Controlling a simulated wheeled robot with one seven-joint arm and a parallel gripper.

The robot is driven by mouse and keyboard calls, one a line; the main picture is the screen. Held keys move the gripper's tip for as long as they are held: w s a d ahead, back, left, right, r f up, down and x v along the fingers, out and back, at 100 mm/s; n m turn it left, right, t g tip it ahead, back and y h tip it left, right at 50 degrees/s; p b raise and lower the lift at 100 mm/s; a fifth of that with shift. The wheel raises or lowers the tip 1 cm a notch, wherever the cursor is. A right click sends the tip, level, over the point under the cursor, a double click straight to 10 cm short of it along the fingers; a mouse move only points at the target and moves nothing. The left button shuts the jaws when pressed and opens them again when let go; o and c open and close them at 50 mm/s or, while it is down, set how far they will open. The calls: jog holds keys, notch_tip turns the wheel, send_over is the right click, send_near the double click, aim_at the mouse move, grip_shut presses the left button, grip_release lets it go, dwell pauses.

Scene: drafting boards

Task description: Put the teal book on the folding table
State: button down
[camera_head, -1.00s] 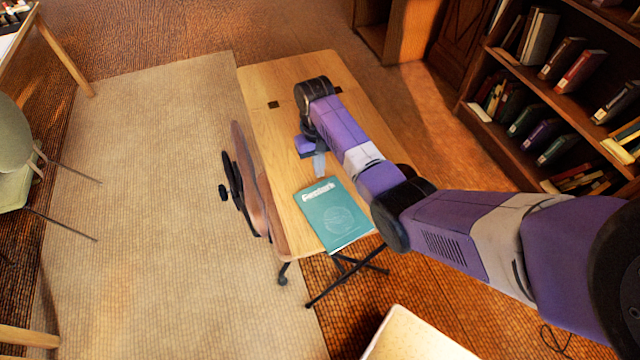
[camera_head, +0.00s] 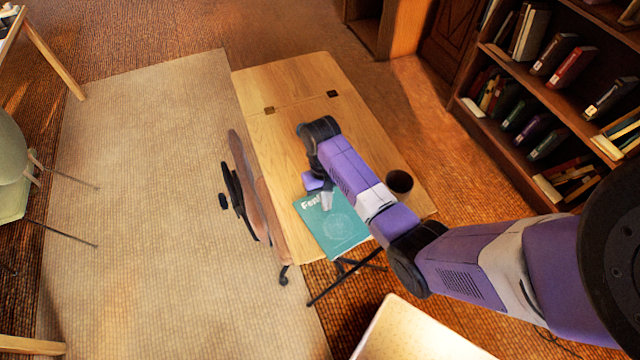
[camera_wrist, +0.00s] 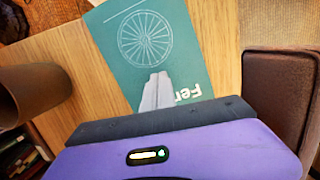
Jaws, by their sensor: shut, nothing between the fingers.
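The teal book (camera_head: 342,230) lies flat on the wooden folding table (camera_head: 283,145), at its near end, with one corner reaching the table's edge. Its cover with a white wheel drawing shows in the wrist view (camera_wrist: 185,50). My gripper (camera_head: 327,202) is shut and empty, with its fingers over the book's title end. In the wrist view, my shut fingertips (camera_wrist: 156,90) overlap the cover between the wheel and the title. I cannot tell whether they touch it. My gripper hides part of the title.
A dark cup (camera_head: 399,181) stands on the table right of the book, close to my arm; it also shows in the wrist view (camera_wrist: 32,92). A brown chair (camera_head: 248,190) is against the table's left side. A bookshelf (camera_head: 545,95) stands at right. The table's far half is clear.

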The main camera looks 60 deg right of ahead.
jog(key=shift+s+a+r, duration=0.15)
jog(key=shift+s+a, duration=0.3)
jog(key=shift+s, duration=0.2)
jog(key=shift+s+a+p, duration=0.1)
jog(key=shift+s+p, duration=0.1)
jog(key=shift+p, duration=0.15)
jog(key=shift+f, duration=1)
jog(key=shift+f, duration=0.15)
jog(key=w+d+b, duration=0.1)
jog(key=w+b, duration=0.1)
jog(key=w+d+b, duration=0.1)
jog(key=shift+w+d+f, duration=0.15)
jog(key=shift+w+d, duration=0.15)
jog(key=shift+w, duration=0.1)
jog(key=shift+w+d, duration=0.3)
jog(key=shift+w, duration=0.2)
jog(key=shift+w+r+p, duration=0.15)
jog(key=shift+r+p, duration=0.7)
jog(key=shift+r, duration=0.05)
